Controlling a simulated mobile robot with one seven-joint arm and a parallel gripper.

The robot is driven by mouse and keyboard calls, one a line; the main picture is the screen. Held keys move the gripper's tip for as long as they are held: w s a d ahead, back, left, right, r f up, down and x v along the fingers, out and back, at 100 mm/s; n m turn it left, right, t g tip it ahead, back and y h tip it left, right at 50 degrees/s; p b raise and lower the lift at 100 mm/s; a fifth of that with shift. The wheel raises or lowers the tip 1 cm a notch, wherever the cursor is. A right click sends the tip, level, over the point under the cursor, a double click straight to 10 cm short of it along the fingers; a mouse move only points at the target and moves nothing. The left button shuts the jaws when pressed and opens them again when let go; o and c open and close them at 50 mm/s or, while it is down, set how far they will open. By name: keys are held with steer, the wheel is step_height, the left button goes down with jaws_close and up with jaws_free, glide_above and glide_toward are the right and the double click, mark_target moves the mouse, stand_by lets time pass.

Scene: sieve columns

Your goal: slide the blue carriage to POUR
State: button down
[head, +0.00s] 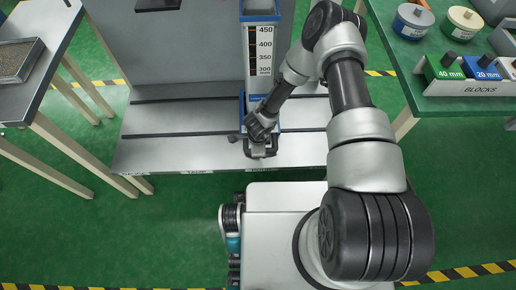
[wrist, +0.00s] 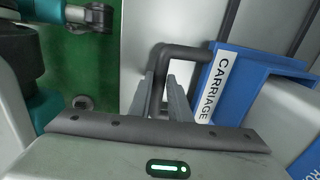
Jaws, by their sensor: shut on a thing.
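The blue carriage (head: 243,108) stands on the grey bench under a tall column with a scale (head: 264,50). In the wrist view the carriage (wrist: 238,92) has a white label reading CARRIAGE and a dark bent handle (wrist: 185,52). My gripper (head: 260,146) is at the front of the carriage, near the bench's front edge. In the wrist view the fingers of my gripper (wrist: 165,95) are shut on the handle. My arm hides part of the carriage's right side in the head view. Small labels on the bench's front edge are too small to read.
Two dark rails (head: 175,134) run left to right along the bench (head: 150,155). The bench is clear left of the carriage. A side table with a tray (head: 18,60) stands at left. A green table at right holds jars (head: 412,20) and a BLOCKS rack (head: 465,88).

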steer(key=c, duration=1.6)
jaws_free()
steer(key=shift+c, duration=0.2)
steer(key=s+r+p, duration=0.3)
steer(key=r+p, duration=0.2)
steer(key=r, duration=1.2)
steer(key=shift+s, duration=0.15)
steer(key=shift+d, duration=0.1)
